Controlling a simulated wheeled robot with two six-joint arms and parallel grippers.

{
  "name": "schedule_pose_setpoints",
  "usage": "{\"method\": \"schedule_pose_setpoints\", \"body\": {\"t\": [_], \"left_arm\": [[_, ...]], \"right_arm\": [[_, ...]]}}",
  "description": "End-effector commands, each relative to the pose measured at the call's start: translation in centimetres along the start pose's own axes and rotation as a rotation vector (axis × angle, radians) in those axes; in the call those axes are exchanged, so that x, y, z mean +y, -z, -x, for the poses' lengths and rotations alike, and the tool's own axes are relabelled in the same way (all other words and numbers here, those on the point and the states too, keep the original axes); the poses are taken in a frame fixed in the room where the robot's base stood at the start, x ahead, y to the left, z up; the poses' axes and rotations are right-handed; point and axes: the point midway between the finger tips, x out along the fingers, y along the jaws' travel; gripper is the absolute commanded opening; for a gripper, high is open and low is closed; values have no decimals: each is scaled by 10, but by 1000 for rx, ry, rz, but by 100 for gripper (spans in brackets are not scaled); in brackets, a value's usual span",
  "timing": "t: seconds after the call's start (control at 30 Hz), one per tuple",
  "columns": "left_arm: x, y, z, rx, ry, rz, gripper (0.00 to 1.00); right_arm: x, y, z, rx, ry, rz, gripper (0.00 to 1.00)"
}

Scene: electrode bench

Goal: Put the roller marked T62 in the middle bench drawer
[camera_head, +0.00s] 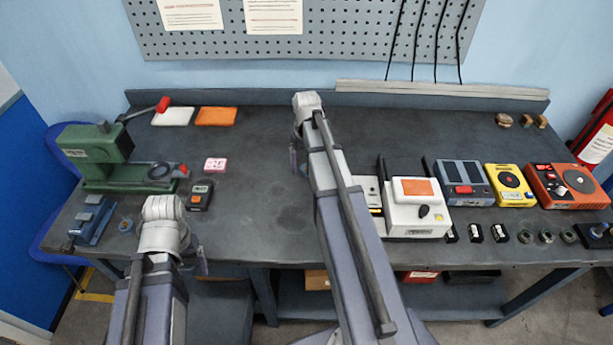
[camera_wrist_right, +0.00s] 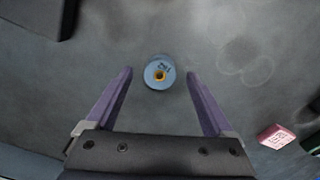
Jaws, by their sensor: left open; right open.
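I cannot identify the middle drawer.
A pink-and-white block (camera_head: 215,164) and a dark device (camera_head: 200,195) lie left of centre. A green press (camera_head: 105,160) stands at the left. A white device (camera_head: 417,207), a yellow one (camera_head: 511,184) and a red one (camera_head: 567,186) fill the right. The centre bench top (camera_head: 262,190) is clear.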

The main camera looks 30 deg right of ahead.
Motion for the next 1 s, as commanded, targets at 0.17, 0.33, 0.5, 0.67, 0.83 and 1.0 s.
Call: {"method": "schedule_pose_setpoints", "body": {"t": [0.17,0.33,0.5,0.67,0.83,1.0], "left_arm": [[2,1,-18,0,0,0,81],[2,1,-15,0,0,0,81],[2,1,-15,0,0,0,81],[2,1,-15,0,0,0,81],[2,1,-15,0,0,0,81],[2,1,-15,0,0,0,81]], "right_arm": [[0,0,-18,0,0,0,87],[0,0,-16,0,0,0,87],[0,0,-16,0,0,0,72],[0,0,-16,0,0,0,54],[0,0,-16,0,0,0,35],[0,0,-16,0,0,0,16]]}}
